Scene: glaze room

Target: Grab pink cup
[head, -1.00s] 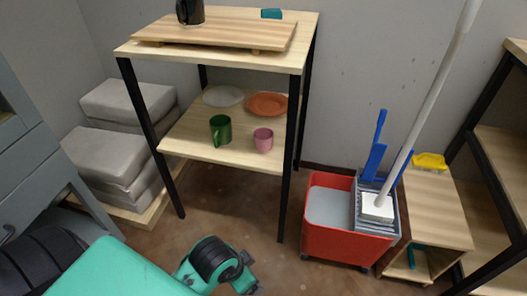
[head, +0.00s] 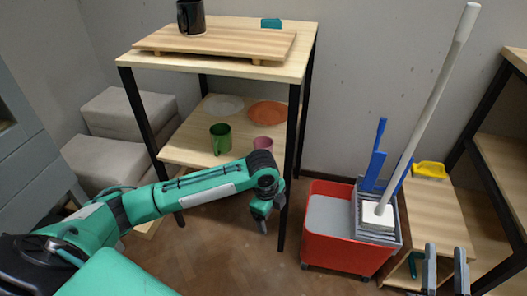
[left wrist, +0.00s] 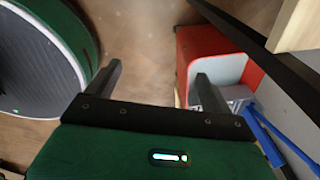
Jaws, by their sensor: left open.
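The pink cup (head: 263,144) stands on the lower shelf of the wooden stand, right of a green cup (head: 220,139). My left wrist hides its lower part in the head view. My left gripper (head: 262,222) points down in front of the shelf, lower than the pink cup and apart from it. In the left wrist view its fingers (left wrist: 158,76) are spread with nothing between them; the pink cup does not show there. My right gripper (head: 445,250) is at the bottom right, its fingers apart and empty.
A white plate (head: 222,104) and an orange plate (head: 268,113) lie behind the cups. The stand's black front leg (head: 292,150) is close to my left wrist. A red mop bucket (head: 335,247) stands right of it. A black mug (head: 191,17) stands on the top board.

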